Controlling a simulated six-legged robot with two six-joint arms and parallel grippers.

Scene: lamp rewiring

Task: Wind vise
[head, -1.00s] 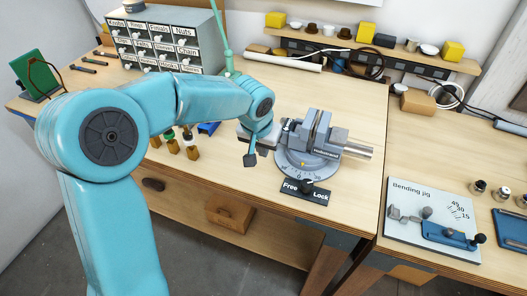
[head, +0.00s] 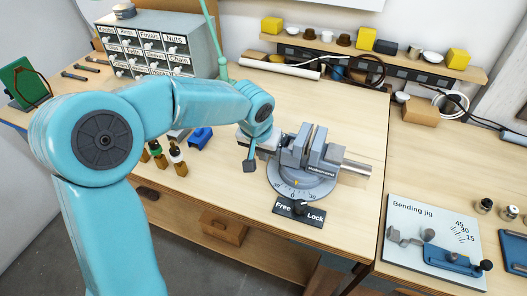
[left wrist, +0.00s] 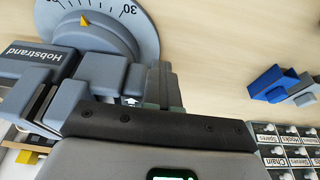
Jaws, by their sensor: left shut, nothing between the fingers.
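The grey vise (head: 322,155) marked Hobstrand stands on the bench on a round base (head: 288,186) with a degree scale and a yellow pointer. Its jaws are apart with a narrow gap, and a bright round bar (head: 356,167) sticks out to the right. A dark plate (head: 312,219) in front reads Free and Lock, with a dark knob on it. My left gripper (head: 272,145) is shut and empty at the vise's left end. In the left wrist view its fingers (left wrist: 163,92) lie close beside the vise (left wrist: 95,80); contact cannot be told. My right gripper is out of view.
A labelled drawer cabinet (head: 160,45) stands at the back. The bending jig (head: 430,240) lies on the right bench. The bench behind the vise is mostly clear.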

